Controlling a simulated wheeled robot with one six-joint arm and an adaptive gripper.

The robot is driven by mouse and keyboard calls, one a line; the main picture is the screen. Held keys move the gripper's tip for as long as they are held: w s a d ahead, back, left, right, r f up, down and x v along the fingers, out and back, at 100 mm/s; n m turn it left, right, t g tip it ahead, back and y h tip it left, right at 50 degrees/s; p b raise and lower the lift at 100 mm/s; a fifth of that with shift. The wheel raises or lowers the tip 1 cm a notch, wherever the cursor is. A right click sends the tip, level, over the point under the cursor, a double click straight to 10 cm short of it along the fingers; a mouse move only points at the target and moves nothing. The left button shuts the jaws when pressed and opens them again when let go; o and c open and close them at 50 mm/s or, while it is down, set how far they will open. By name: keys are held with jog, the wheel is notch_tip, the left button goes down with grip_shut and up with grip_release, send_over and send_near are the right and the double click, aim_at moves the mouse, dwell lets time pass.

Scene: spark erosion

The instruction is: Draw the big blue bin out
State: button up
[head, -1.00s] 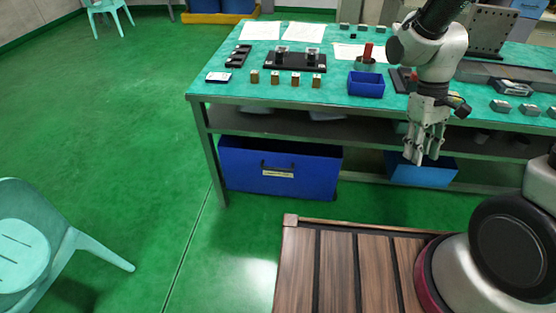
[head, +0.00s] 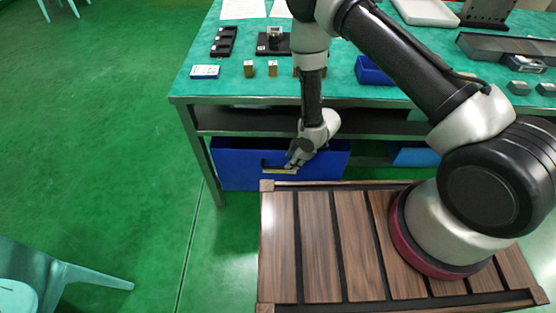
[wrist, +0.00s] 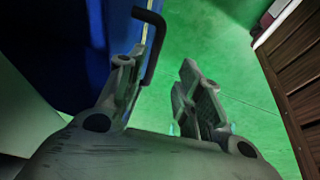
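The big blue bin (head: 236,170) sits on the floor under the left end of the green-topped table. In the wrist view the handle (wrist: 155,45) reaches into the space between my gripper's fingers (wrist: 165,68), close to the left finger. The fingers are apart and not closed on the handle. Whether the left finger touches it, I cannot tell.
The green table (head: 240,88) with its lower shelf stands above the bin. A lighter blue bin (head: 413,155) is farther right under it. My wood-slatted base is close in front of the bin. Open green floor lies left, with a pale chair (head: 50,275) at lower left.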

aim_at(281, 167)
jog(key=shift+n, duration=0.3)
jog(key=x, duration=0.5)
jog(key=a+x, duration=0.1)
jog(key=x, duration=0.1)
jog(key=shift+w+a, duration=0.15)
jog(key=shift+w, duration=0.3)
grip_shut()
